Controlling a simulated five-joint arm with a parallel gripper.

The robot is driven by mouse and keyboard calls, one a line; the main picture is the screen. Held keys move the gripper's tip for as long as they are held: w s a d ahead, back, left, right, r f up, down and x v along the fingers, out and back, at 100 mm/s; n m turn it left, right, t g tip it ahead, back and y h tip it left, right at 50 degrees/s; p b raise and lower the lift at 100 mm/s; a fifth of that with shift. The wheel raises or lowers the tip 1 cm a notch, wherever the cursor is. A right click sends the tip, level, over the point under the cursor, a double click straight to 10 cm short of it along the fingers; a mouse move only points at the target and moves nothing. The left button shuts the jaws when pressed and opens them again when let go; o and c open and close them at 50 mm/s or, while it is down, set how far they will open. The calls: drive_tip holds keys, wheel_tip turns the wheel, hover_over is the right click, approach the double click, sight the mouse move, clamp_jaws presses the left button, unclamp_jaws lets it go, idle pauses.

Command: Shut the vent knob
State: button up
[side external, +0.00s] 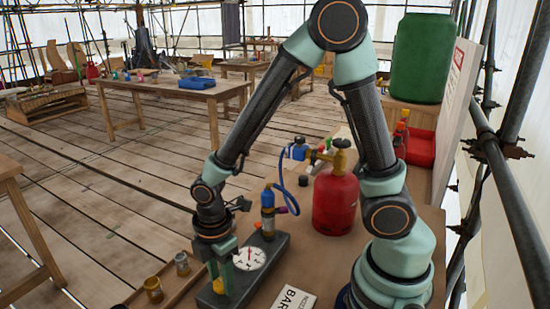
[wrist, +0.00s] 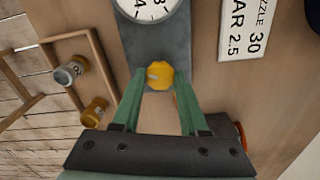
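The vent knob (wrist: 160,75) is yellow and many-sided, on the near end of a dark grey block (wrist: 155,40) with a white dial. In the wrist view it sits between the two green fingertips of my gripper (wrist: 161,84), which appear to meet it on both sides. In the side external view my gripper (side external: 226,262) points down over the near end of the block (side external: 262,272), beside the dial (side external: 249,259). The knob is partly hidden there by a finger.
A wooden tray with small brass and grey fittings (side external: 153,286) lies left of the block. A blue torch (side external: 267,200) stands at the block's far end, with a blue hose towards a red gas bottle (side external: 336,203). A white lettered card (side external: 294,299) lies to the right.

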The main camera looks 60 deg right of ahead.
drive_tip(key=shift+m, duration=0.4)
clamp_jaws()
drive_tip(key=m, duration=0.5)
drive_tip(key=shift+m, duration=0.3)
drive_tip(key=m, duration=0.5)
drive_tip(key=shift+m, duration=0.4)
drive_tip(key=o, duration=1.1)
unclamp_jaws()
drive_tip(key=shift+o, duration=0.2)
wheel_tip(320, 180, up, 12)
drive_tip(key=shift+r, duration=0.1)
